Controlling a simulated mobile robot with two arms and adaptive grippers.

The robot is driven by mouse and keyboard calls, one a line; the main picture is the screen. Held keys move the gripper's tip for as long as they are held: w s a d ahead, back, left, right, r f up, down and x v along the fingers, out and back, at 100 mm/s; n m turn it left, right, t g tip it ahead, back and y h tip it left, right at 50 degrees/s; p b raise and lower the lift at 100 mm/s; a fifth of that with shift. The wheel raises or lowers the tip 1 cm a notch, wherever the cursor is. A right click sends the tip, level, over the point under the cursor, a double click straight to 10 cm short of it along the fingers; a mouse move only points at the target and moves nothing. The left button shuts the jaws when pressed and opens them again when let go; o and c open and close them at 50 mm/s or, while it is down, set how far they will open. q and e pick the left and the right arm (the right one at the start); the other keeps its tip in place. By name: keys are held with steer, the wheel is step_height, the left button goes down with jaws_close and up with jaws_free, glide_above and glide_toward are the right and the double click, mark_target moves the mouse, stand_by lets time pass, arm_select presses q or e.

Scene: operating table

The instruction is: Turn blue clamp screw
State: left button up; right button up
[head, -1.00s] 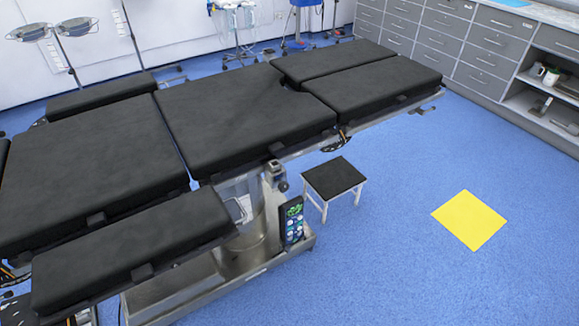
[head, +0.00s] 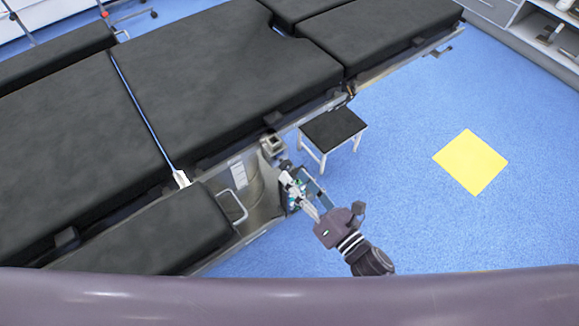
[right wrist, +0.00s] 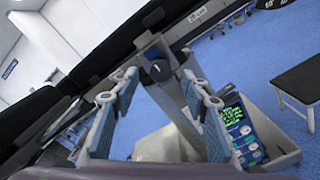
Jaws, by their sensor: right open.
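A metal clamp (head: 273,146) sits on the side rail of the operating table. Its screw knob (right wrist: 158,71) shows in the right wrist view as a dark, bluish-black end facing me. In the head view the knob (head: 285,165) is just beyond my right gripper (head: 289,182). My right gripper is open and empty. In the right wrist view its two fingers (right wrist: 158,80) are spread left and right of the clamp, with the knob in line with the gap. I cannot tell whether the fingertips reach around the knob. My left gripper is not in view.
The black-padded operating table (head: 200,75) fills the upper left. A handheld control panel (right wrist: 240,130) hangs low on the table's side, near my right finger. A small black-topped stool (head: 332,130) stands to the right. A yellow square (head: 470,161) lies on open blue floor.

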mark_target(288, 169)
steer(key=x, duration=0.2)
steer(key=shift+w+a, duration=0.15)
steer(key=shift+w, duration=0.15)
steer(key=shift+w+a+f, duration=0.1)
steer(key=shift+w+a, duration=0.1)
steer(key=shift+w, duration=0.05)
steer(key=shift+w+a, duration=0.1)
steer(key=shift+w, duration=0.05)
jaws_close()
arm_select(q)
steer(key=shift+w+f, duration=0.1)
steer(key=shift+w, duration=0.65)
